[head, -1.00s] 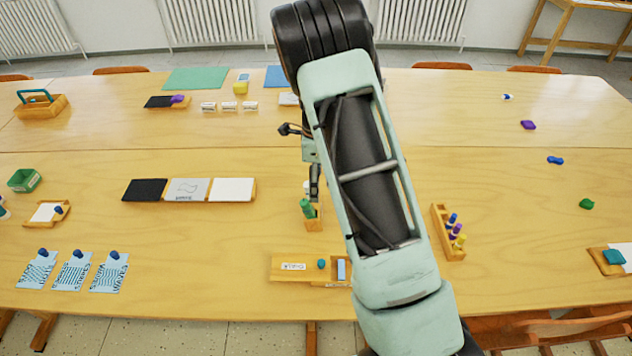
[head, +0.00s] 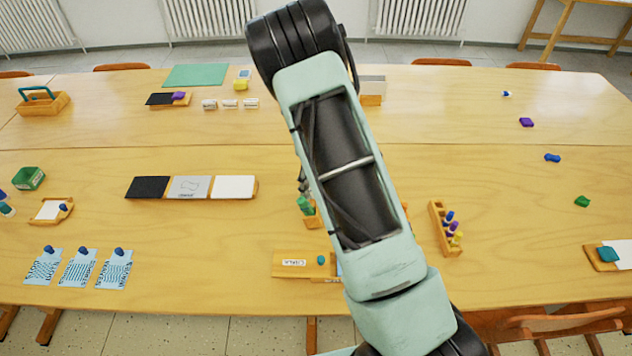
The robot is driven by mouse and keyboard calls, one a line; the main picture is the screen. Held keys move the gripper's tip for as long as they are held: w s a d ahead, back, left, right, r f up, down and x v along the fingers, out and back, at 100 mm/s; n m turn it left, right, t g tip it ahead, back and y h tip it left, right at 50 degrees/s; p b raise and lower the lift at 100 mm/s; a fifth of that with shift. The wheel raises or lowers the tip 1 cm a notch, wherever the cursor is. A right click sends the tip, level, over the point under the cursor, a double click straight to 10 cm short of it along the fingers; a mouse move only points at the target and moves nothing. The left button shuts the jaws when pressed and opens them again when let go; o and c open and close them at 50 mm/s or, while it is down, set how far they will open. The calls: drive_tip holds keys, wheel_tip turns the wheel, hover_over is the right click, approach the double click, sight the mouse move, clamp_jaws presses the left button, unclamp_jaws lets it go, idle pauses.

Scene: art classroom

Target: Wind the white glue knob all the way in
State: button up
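I cannot make out a white glue knob. A small wooden holder (head: 312,220) with green items (head: 304,206) stands at the middle of the table, partly covered by my arm. A small dark part of my gripper (head: 302,186) seems to show at the arm's left edge, just above the green items. The rest of the gripper is hidden behind the arm, so I cannot see its fingers or whether it touches anything.
A wooden chalk box (head: 290,264) lies in front of the holder. A wooden rack (head: 438,228) with coloured pieces stands to the right. Three joined panels (head: 190,188) and blue cards (head: 78,268) lie to the left. Table space between the panels and the holder is clear.

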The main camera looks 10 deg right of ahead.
drive_tip(key=shift+w+a, duration=0.2)
drive_tip(key=shift+a, duration=0.45)
drive_tip(key=shift+w+a, duration=0.15)
drive_tip(key=shift+a, duration=0.5)
drive_tip(key=shift+c, duration=0.2)
clamp_jaws()
idle(0.4)
idle(1.1)
drive_tip(key=c, duration=1.7)
unclamp_jaws()
drive_tip(key=o, duration=1.7)
drive_tip(key=shift+o, duration=0.2)
drive_tip(key=shift+r+p, duration=0.1)
drive_tip(key=shift+p, duration=0.25)
